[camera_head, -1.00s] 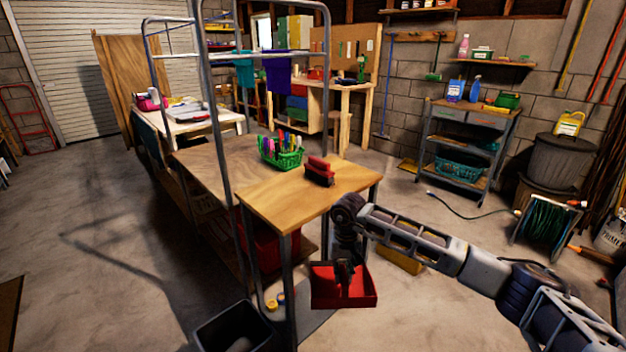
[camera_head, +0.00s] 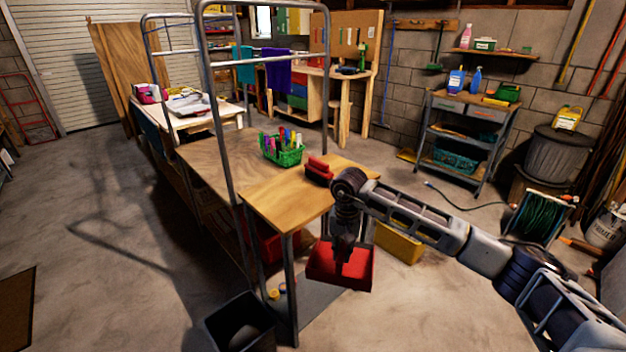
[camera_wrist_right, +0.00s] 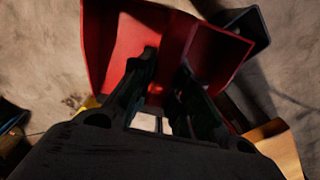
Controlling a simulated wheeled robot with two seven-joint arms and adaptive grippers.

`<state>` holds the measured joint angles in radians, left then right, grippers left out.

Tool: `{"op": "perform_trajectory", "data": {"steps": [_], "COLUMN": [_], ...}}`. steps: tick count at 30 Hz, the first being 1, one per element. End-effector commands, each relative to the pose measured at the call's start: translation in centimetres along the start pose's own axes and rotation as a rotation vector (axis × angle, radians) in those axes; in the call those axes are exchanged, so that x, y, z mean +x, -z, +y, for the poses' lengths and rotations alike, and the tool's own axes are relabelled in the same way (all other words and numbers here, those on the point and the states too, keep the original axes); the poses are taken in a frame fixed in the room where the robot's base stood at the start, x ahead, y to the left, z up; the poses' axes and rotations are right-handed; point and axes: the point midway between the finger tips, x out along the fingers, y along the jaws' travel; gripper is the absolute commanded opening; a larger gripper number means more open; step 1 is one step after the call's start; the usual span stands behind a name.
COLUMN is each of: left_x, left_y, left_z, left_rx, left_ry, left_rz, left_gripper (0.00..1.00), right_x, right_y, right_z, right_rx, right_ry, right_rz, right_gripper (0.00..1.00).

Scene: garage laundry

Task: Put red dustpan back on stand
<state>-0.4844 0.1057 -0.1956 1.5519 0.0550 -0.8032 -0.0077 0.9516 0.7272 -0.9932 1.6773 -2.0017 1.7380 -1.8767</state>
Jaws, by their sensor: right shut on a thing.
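The red dustpan (camera_head: 323,266) hangs below my right wrist, in front of the small wooden table (camera_head: 270,207) and lower than its top. My right gripper (camera_head: 342,258) points down and is shut on the dustpan. In the right wrist view the dustpan (camera_wrist_right: 112,50) fills the upper middle, beyond the two dark fingers (camera_wrist_right: 166,75). The exact grip point is hidden by the fingers. A small red block-like object (camera_head: 318,170) sits on the table's back edge; I cannot tell whether it is the stand. My left gripper is not in view.
A metal rack frame (camera_head: 219,110) rises at the table's left. A dark bin (camera_head: 235,325) stands on the floor, and a yellow box (camera_head: 398,243) lies behind my arm.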

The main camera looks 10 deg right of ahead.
Motion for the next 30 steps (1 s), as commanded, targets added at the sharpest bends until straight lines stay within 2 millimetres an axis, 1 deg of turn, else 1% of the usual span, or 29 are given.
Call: {"op": "perform_trajectory", "data": {"steps": [1, 15, 23, 30], "left_x": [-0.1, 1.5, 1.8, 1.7], "left_y": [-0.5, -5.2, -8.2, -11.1], "left_z": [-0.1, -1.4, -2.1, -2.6], "left_rx": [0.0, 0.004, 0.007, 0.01], "left_ry": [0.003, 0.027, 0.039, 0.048], "left_rz": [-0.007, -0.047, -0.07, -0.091], "left_gripper": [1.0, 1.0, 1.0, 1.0], "right_x": [-1.0, -5.9, -8.7, -11.2], "right_y": [-0.1, -0.6, -0.9, -1.1], "right_z": [0.0, 0.2, 0.3, 0.4], "right_rx": [0.013, 0.155, 0.233, 0.306], "right_ry": [0.001, 0.001, 0.001, 0.001], "right_rz": [0.001, 0.001, 0.002, 0.002], "right_gripper": [0.0, 0.0, 0.0, 0.0]}}
